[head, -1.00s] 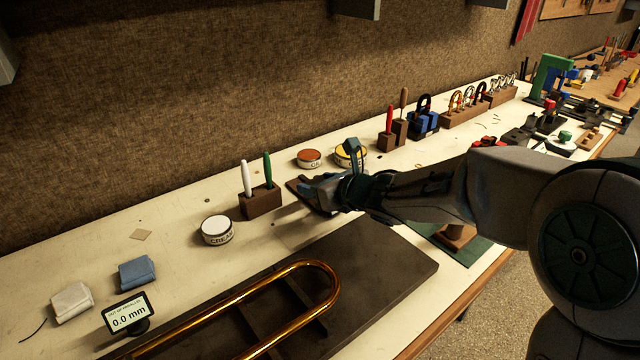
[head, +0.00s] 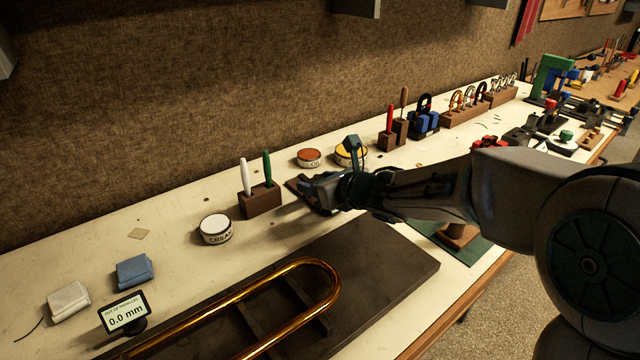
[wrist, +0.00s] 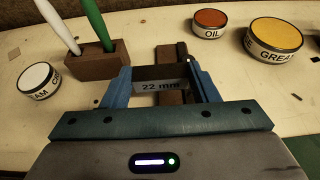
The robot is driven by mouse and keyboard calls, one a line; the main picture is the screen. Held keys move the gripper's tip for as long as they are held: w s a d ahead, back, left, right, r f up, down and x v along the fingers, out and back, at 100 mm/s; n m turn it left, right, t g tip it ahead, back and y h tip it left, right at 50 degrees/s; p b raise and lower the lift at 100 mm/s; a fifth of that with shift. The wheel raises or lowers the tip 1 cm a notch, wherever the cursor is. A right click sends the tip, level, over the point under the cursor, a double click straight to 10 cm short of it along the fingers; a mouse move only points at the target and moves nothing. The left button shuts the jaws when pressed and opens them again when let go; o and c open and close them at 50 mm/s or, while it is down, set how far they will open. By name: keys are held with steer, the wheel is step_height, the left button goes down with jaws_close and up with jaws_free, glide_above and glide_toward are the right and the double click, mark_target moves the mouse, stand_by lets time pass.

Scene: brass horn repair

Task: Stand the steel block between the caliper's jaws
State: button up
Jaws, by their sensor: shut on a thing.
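The steel block (wrist: 161,86), a grey piece marked "22 mm", is between the two blue fingers of my gripper (wrist: 160,72) in the wrist view. My gripper is shut on it. Just beyond lie brown wooden pieces (wrist: 167,54) with a dark narrow bar (wrist: 183,50) by the right fingertip. This may be the caliper on its rest, but I cannot make out its jaws. In the head view my gripper (head: 318,188) is low over the bench, and its fingers hide the block. A dark flat edge (head: 296,184) shows beside it.
A pen block (head: 261,202) and a cream tin (head: 215,230) stand left of my gripper. Oil (head: 309,158) and grease tins (head: 350,155) stand behind it. A dark board (head: 395,262) with a brass slide (head: 322,270) lies in front. A display (head: 123,313) reads 0.0 mm.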

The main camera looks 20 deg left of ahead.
steer(key=shift+f, duration=0.1)
stand_by(0.3)
steer(key=shift+f+b, duration=1.85)
steer(key=shift+b, duration=0.45)
steer(key=shift+r, duration=0.1)
steer(key=shift+b, duration=0.6)
stand_by(0.4)
steer(key=o, duration=1.2)
steer(key=shift+f, duration=0.2)
steer(key=shift+o, duration=0.2)
steer(key=shift+d, duration=0.1)
steer(key=p+v, duration=0.1)
steer(key=v, duration=1.2)
steer(key=shift+s+d+r+p, duration=0.1)
steer(key=shift+d+r+p, duration=0.15)
steer(key=shift+p, duration=0.1)
